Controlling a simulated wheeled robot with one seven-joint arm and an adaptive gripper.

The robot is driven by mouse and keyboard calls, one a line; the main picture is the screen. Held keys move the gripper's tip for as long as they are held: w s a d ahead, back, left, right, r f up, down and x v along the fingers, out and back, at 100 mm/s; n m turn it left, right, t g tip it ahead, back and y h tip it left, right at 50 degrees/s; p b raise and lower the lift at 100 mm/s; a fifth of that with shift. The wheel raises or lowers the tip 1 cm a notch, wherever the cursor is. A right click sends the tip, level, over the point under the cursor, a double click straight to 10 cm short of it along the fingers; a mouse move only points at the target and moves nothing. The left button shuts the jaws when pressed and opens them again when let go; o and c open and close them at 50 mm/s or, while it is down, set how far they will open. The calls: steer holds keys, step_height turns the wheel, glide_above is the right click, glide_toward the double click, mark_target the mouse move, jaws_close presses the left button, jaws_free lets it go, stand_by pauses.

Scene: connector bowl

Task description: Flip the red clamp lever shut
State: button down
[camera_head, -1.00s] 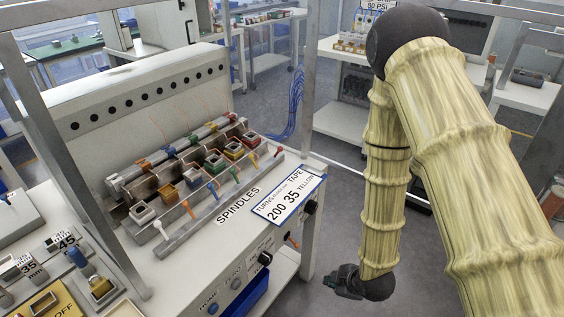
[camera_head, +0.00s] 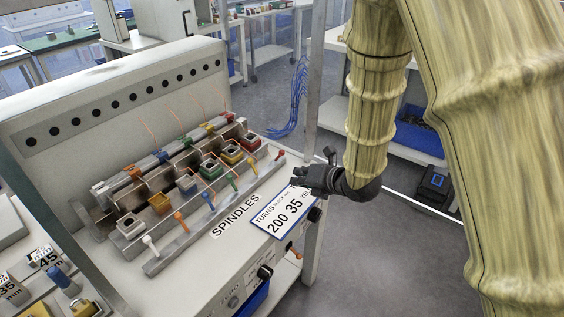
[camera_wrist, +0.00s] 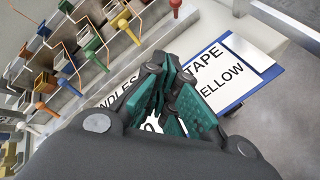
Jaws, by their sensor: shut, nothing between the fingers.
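Three red parts show at the right end of the spindle bench in the head view: a small red piece on the rear bar (camera_head: 228,116), a red square block (camera_head: 250,140) in the middle row, and a red-tipped peg (camera_head: 279,154) on the front rail. I cannot tell surely which is the clamp lever. The red peg also shows at the top of the wrist view (camera_wrist: 175,5). My gripper (camera_head: 299,179) is shut and empty above the bench's right front, over the label card, apart from the red parts. It also shows in the wrist view (camera_wrist: 158,88).
White, orange, blue, green and yellow pegs line the front rail (camera_head: 190,230) left of the red one. The label card (camera_head: 283,215) lies flat at the bench front. A metal frame post (camera_head: 313,110) stands just beyond my gripper. Blue cables (camera_head: 297,95) hang behind.

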mark_target(279, 156)
steer(key=shift+w+d+f, duration=0.1)
steer(key=shift+w+f, duration=0.1)
steer(key=shift+w, duration=0.05)
steer(key=p+x, duration=0.2)
steer(key=x, duration=0.7)
steer(key=shift+w+a+f, duration=0.1)
steer(key=shift+w+a, duration=0.1)
steer(key=shift+a, duration=0.1)
steer(key=shift+w+d+r+p, duration=0.1)
steer(key=shift+w+r+p, duration=0.15)
steer(key=shift+w, duration=0.2)
steer(key=shift+w+d+r+p, duration=0.1)
steer(key=shift+w+r+p, duration=0.15)
steer(key=shift+w, duration=0.25)
steer(key=shift+w+d+r, duration=0.15)
steer(key=shift+w+r, duration=0.15)
steer(key=shift+w, duration=0.55)
steer(key=shift+w+r+p, duration=0.1)
steer(key=shift+r+p, duration=0.05)
steer(key=shift+p, duration=0.25)
